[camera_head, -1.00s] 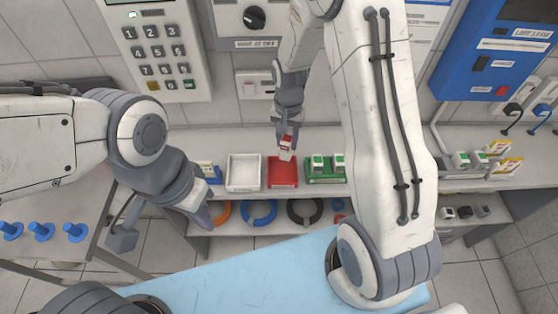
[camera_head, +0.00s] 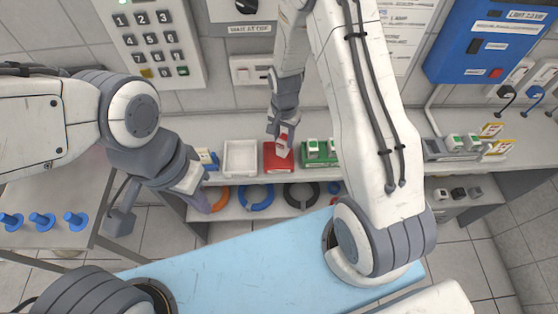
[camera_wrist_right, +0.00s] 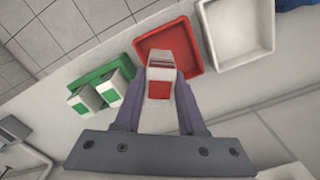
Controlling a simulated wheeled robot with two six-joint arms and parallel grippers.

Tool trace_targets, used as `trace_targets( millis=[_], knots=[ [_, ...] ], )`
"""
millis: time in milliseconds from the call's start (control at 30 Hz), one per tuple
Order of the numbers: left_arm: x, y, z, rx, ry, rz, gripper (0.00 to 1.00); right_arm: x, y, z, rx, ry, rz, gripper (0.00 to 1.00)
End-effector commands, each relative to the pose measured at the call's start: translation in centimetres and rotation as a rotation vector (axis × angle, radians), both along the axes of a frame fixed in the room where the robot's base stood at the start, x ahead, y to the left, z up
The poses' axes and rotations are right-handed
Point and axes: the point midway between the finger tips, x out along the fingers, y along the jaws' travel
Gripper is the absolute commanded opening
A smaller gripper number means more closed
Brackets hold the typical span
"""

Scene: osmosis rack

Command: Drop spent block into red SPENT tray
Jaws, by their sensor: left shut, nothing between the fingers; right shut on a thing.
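The spent block, pale with a red label (camera_wrist_right: 159,90), is held between the fingers of my right gripper (camera_wrist_right: 158,108). In the head view the block (camera_head: 283,143) overlaps the red SPENT tray (camera_head: 270,164). In the right wrist view it overlaps the near edge of the red tray (camera_wrist_right: 189,22), whose visible floor is empty. How high the block is above the tray floor is hard to tell. My right gripper (camera_head: 284,128) points down over the tray. My left gripper (camera_head: 199,198) is shut and empty, in front of the bench at the left.
An empty white tray (camera_head: 240,145) stands left of the red tray. A green tray (camera_wrist_right: 88,77) with two green-labelled blocks (camera_wrist_right: 110,90) stands on its other side. Coloured rings lie on the shelf below. A blue-topped surface (camera_head: 250,270) is in front.

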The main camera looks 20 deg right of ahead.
Motion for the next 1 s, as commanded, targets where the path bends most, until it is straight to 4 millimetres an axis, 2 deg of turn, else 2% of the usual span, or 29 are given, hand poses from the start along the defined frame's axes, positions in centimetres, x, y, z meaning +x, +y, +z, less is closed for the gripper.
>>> trace_targets(
  millis=[67, 300, 333, 400, 767, 867, 1000],
  knots=[
    [0.0, 0.0, -0.5, 0.0, 0.0, 0.001, 0.0, 0.0, 0.0, -0.5, 0.0, -0.001, 0.001, 0.0],
    [0.0, 0.0, -0.3, 0.0, 0.0, 0.001, 0.0, 0.1, 0.0, -0.4, 0.0, -0.001, 0.001, 0.0],
    [0.0, 0.0, -0.3, 0.0, 0.0, 0.001, 0.0, 0.0, 0.0, -0.4, 0.0, -0.001, 0.001, 0.47],
    [0.0, 0.0, -0.3, 0.0, 0.0, 0.001, 0.0, 0.0, 0.0, -0.4, 0.0, -0.001, 0.001, 0.74],
    [0.0, 0.0, -0.4, 0.0, 0.0, 0.0, 0.0, 0.1, 0.0, -0.2, 0.0, -0.001, 0.001, 0.75],
    [0.0, 0.0, -0.7, 0.0, 0.0, 0.001, 0.0, 0.1, 0.0, 0.6, 0.0, -0.004, 0.001, 0.75],
    [0.0, 0.0, -1.3, 0.0, 0.0, 0.001, 0.0, 0.2, 0.0, 2.8, 0.0, -0.007, 0.001, 0.75]
  ],
)
